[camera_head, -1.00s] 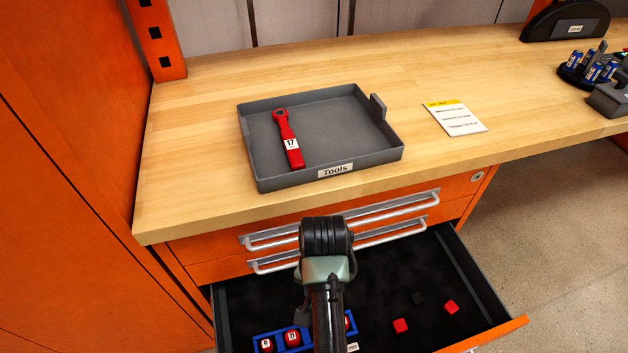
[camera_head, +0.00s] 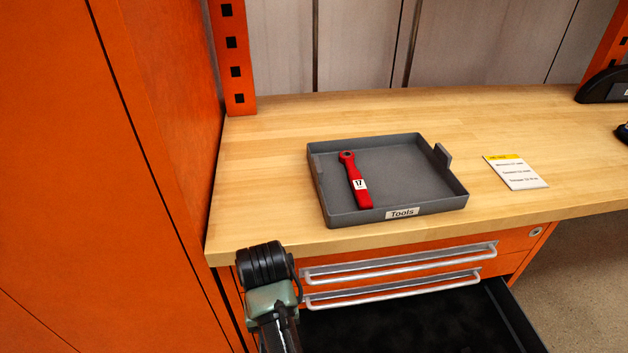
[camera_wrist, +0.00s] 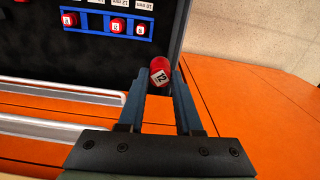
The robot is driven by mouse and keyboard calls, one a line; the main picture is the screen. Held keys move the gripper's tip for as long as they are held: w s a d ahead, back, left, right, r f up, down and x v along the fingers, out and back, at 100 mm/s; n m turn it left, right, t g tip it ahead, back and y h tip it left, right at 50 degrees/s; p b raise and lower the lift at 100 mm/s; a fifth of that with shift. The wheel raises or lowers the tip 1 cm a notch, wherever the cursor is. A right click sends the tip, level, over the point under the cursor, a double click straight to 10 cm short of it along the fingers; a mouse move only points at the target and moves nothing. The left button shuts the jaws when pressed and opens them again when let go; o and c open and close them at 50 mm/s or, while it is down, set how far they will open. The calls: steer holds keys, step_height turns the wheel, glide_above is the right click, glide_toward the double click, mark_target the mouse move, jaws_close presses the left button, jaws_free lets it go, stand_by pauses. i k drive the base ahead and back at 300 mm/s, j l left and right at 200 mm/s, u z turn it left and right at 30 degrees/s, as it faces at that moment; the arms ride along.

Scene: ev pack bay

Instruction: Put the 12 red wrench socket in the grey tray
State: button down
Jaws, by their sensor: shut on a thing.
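The grey tray (camera_head: 335,218), labelled "Tools", stands on the wooden workbench in the head view. A red wrench marked 17 (camera_head: 361,192) lies inside its left part. In the wrist view my gripper (camera_wrist: 161,80) is shut on a red socket marked 12 (camera_wrist: 161,72), held at the fingertips above the drawer's edge. In the head view my arm is at the lower left, in front of the bench; the fingers and the held socket are hidden there.
The open drawer (camera_head: 400,325) has a dark lining. A blue rack (camera_wrist: 104,22) with several red sockets lies in it. Silver handles (camera_head: 400,262) stick out from the bench front. A card (camera_head: 517,172) lies right of the tray. An orange cabinet (camera_head: 90,150) stands at the left.

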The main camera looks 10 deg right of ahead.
mark_target(408, 175)
steer(key=l+u, duration=0.95)
steer(key=i+j, duration=0.05)
